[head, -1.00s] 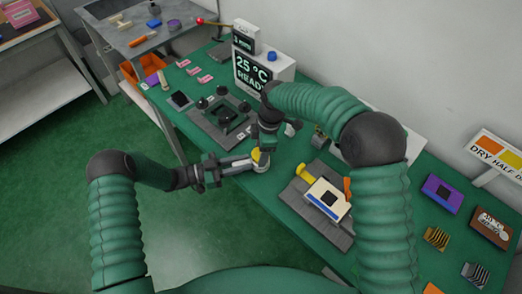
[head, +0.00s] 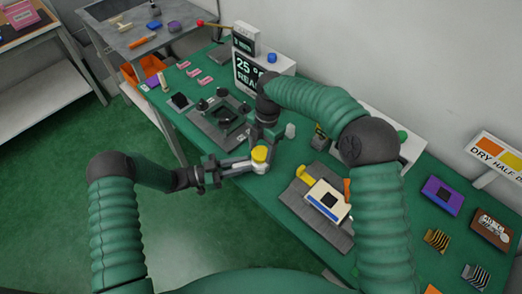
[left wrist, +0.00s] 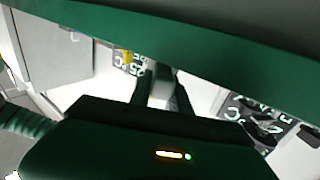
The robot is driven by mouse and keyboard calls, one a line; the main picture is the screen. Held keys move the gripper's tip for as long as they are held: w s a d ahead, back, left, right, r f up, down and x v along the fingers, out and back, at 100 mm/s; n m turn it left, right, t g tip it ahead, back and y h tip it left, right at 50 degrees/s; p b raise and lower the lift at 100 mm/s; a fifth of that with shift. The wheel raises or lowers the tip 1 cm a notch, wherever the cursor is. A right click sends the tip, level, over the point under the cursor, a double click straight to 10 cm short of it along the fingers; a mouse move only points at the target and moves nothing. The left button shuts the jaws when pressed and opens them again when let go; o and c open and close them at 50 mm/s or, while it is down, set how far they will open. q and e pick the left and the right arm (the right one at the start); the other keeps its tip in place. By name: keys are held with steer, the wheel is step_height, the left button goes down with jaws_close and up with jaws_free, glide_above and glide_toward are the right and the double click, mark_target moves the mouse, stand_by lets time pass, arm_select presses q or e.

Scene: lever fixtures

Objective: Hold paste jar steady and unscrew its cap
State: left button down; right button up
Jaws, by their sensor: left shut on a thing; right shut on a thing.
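The paste jar (head: 260,168) stands near the front edge of the green bench in the head view, mostly hidden by the grippers. My left gripper (head: 254,166) reaches in from the left and is shut on the jar's side, low down. My right gripper (head: 262,147) comes down from behind and is shut on the cap; its fingertips are partly hidden. Whether the cap is loose cannot be told. The left wrist view is mostly blocked by dark and green shapes, and the jar is not clear there.
A grey fixture plate with a dark frame (head: 227,117) lies behind left. A display box (head: 247,70) stands at the back. A grey block with a white and yellow device (head: 327,199) sits right. Purple (head: 442,194) and brown (head: 491,228) boxes lie far right.

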mark_target(259, 153)
steer(key=shift+r, duration=0.35)
steer(key=shift+r, duration=1.55)
arm_select(q)
steer(key=c, duration=1.1)
jaws_free()
steer(key=v, duration=1.2)
steer(key=shift+a+f, duration=0.1)
